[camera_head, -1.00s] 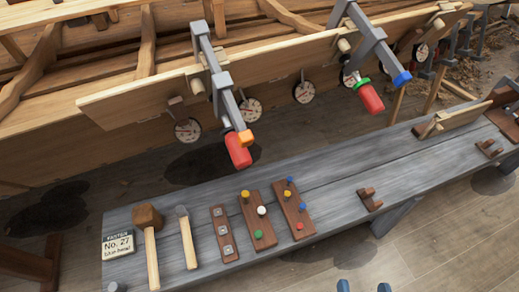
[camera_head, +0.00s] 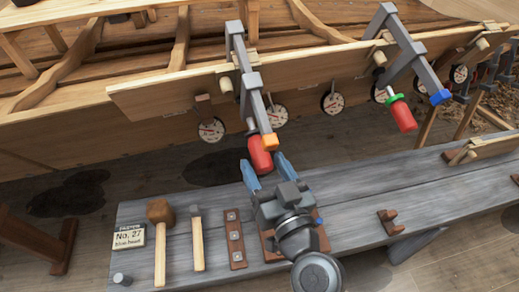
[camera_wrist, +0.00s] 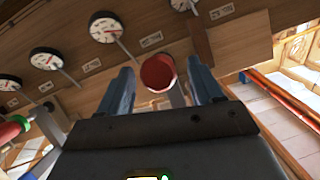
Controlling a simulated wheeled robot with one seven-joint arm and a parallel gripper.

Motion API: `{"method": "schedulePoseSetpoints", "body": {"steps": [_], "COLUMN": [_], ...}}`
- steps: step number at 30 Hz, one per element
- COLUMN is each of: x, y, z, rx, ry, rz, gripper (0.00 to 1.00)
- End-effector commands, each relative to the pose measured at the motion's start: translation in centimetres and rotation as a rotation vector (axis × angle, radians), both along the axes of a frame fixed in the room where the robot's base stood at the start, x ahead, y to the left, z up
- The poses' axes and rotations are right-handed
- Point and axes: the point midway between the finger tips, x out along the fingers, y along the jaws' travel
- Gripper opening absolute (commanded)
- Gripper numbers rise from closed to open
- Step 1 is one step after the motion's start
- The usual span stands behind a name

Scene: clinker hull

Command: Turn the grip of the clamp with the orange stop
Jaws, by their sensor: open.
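The clamp with the orange stop (camera_head: 270,141) hangs on the plank's edge, its grey bar (camera_head: 250,90) running down toward me. Its red grip (camera_head: 259,155) is below the stop. My gripper (camera_head: 264,170) is open, with its blue fingers just below the grip, one toward each side. In the wrist view the grip's round red end (camera_wrist: 157,73) shows between the two fingers (camera_wrist: 160,92), a little beyond their tips and apart from them. The orange stop cannot be made out in the wrist view.
A second clamp with a blue stop (camera_head: 440,97), green ring and red grip (camera_head: 403,116) hangs to the right. Several dial gauges (camera_head: 211,130) line the plank. The grey bench (camera_head: 350,205) below holds a mallet (camera_head: 160,212), a hammer (camera_head: 197,225) and wooden blocks.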

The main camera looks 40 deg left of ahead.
Motion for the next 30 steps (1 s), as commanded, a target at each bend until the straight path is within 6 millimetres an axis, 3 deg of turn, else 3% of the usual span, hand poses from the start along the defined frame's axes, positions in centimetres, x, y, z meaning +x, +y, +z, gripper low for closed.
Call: {"method": "schedulePoseSetpoints", "body": {"steps": [9,19,30], "x": [1.9,2.1,2.1], "y": [3.1,3.4,3.4], "z": [0.1,0.0,0.0], "rx": [0.0,0.0,0.0], "ry": [0.001,0.001,0.001], "rz": [-0.001,-0.003,-0.003], "gripper": [0.65,0.65,0.3]}}
